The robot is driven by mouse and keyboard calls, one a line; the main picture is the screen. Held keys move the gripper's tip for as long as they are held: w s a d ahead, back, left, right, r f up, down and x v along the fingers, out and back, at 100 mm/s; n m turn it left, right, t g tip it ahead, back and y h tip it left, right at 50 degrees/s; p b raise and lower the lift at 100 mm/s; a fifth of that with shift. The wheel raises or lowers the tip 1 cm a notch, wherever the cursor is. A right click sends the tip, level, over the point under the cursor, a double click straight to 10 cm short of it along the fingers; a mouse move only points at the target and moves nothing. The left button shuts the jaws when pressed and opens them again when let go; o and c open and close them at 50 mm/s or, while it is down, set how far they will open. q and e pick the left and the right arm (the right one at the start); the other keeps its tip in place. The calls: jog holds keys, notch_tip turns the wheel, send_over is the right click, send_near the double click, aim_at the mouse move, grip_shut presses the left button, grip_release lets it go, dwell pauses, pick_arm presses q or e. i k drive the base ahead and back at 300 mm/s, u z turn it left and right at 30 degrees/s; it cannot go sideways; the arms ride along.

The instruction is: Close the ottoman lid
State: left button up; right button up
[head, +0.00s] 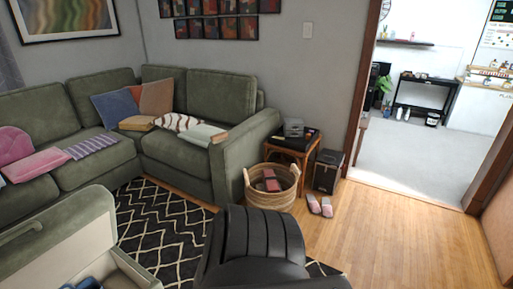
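The ottoman (135,268) stands at the bottom left, cut off by the picture's edge. Its pale grey-green lid (60,245) is open and tilted up, and its inner face shows. A long rounded bar or recess runs along the lid's upper left part. A blue item (88,284) shows inside the ottoman's opening, mostly cut off. Neither of my grippers is in view, so their states and distances from the lid do not show.
A black ribbed padded form, seemingly a chair (265,240), fills the bottom middle. The green sectional (90,158) stands behind the patterned rug (160,225). A wicker basket (285,197) and slippers (320,206) lie right. Wood floor (410,235) is clear toward the doorway.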

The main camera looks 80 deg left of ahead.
aim_at(46, 250)
jog(key=u, duration=4.7)
jog(key=k, duration=1.2)
jog(key=u, duration=0.9)
jog(key=i, duration=1.5)
jog(key=z, duration=0.15)
